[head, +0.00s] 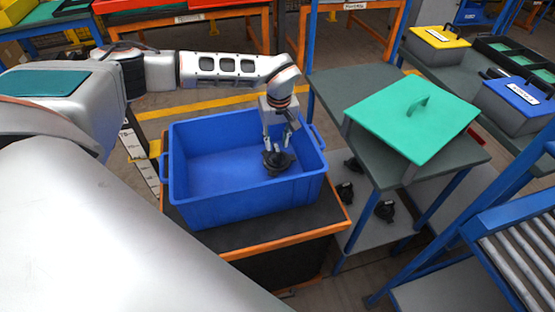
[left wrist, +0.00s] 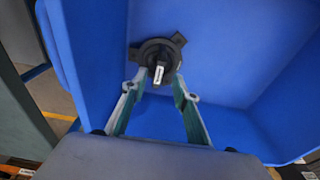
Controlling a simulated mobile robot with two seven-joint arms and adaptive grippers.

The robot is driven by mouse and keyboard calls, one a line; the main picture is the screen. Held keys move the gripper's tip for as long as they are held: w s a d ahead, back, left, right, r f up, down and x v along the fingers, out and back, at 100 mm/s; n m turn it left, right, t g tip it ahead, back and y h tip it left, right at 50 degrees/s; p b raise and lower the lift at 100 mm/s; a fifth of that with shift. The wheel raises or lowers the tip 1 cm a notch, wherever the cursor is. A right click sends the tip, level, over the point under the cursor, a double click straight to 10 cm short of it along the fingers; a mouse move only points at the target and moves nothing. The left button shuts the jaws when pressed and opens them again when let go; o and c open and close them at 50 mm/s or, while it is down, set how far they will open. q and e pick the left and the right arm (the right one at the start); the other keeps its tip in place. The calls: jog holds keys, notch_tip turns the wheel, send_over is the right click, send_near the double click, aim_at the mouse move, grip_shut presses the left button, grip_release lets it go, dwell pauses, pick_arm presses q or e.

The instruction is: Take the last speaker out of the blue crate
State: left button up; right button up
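The blue crate (head: 185,205) stands on a dark, orange-edged stand. One black speaker (head: 278,161) is inside it, near the right end; it also shows in the left wrist view (left wrist: 157,52), round with lugs and a small white-marked part facing me. My left gripper (head: 278,138) reaches down into the crate, right above the speaker. In the left wrist view its two fingers (left wrist: 157,80) are apart, one on each side of the white-marked part, with a gap visible. Whether the tips touch the speaker's rim I cannot tell. My right gripper is not in view.
Several black speakers (head: 385,210) lie on the lower shelf of the stand to the right. A roller conveyor (head: 520,250) is at the right front. The crate's walls surround the left gripper.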

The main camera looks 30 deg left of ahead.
aim_at(277, 148)
pick_arm(q)
jog(key=f, duration=0.4)
jog(key=shift+w+a+b, duration=0.15)
jog(key=shift+w+b, duration=0.05)
jog(key=shift+b, duration=0.15)
jog(key=shift+w+f, duration=0.1)
jog(key=shift+f, duration=0.15)
grip_shut()
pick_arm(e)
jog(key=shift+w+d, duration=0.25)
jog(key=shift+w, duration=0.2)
pick_arm(q)
jog(key=shift+r, duration=0.15)
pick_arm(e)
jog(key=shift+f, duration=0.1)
